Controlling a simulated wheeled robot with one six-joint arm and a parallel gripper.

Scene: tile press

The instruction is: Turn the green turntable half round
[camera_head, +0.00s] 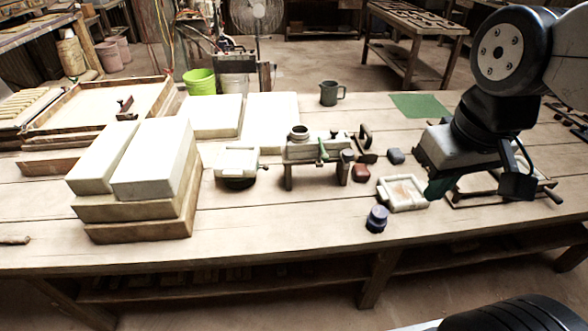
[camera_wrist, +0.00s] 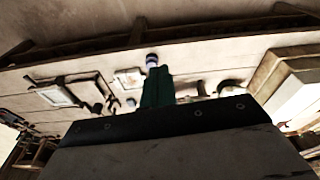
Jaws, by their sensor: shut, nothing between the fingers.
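No plainly green turntable shows. A small pale block (camera_head: 237,160) sits on a dark round base (camera_head: 238,183) left of the middle of the bench; this may be the turntable, but its colour is too dark to tell. A pale piece with a dark rounded part (camera_wrist: 229,86) in the wrist view looks like the same unit. My gripper (camera_head: 432,193) hangs over the right part of the bench, well right of that unit, apart from it and pointing down. Its green fingers (camera_wrist: 157,86) are together with nothing between them.
Stacked pale blocks (camera_head: 150,160) stand at the left. A dark mug (camera_head: 329,94) and flat green sheet (camera_head: 420,105) are behind. The front strip is mostly clear.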

